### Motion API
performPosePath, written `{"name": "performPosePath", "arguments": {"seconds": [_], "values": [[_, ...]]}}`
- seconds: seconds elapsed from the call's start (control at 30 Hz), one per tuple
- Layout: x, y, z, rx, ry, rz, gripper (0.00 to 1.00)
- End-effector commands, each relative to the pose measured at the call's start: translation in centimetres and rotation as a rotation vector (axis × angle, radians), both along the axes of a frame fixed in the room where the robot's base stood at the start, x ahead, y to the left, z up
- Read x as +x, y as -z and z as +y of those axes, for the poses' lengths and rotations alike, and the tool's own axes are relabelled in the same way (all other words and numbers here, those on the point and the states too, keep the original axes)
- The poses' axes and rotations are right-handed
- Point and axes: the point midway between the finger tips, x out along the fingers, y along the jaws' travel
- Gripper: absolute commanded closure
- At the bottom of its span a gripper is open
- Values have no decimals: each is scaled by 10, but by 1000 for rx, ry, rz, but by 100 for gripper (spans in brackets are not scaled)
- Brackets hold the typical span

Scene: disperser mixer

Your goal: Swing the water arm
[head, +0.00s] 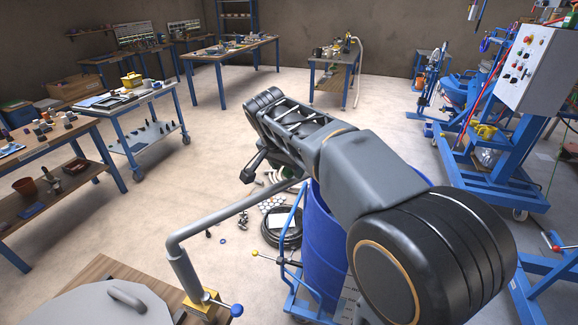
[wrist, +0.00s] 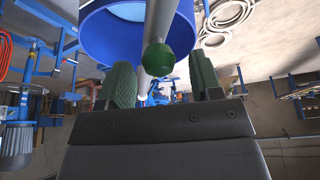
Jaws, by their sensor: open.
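The water arm (head: 235,208) is a grey bent pipe. It rises from a post by the wooden bench at the lower left and runs right until my arm hides its far end. In the wrist view the water arm (wrist: 160,22) comes from the top and shows a green rounded end piece (wrist: 158,60). My gripper (wrist: 164,75) is open, with its two dark green fingers apart on either side of the line of the pipe. The green end appears between them; I cannot tell whether it touches either finger. In the head view the fingertips are largely hidden.
A blue drum (head: 323,245) stands under the pipe's far part, on a blue cart. A coiled black hose (head: 278,232) lies on the floor. Workbenches stand left and back; a control cabinet (head: 533,65) stands right.

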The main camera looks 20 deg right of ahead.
Motion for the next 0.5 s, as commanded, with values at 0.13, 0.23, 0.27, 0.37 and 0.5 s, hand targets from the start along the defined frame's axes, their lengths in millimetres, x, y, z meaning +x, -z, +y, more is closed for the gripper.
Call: {"name": "performPosePath", "arguments": {"seconds": [0.13,0.23,0.27,0.37,0.5], "values": [[1,6,-2,0,-1,2,41],[2,8,-2,1,-1,1,41],[2,8,-2,0,-1,0,41],[2,8,-2,0,-1,0,41],[2,8,-2,0,-1,0,47]]}}
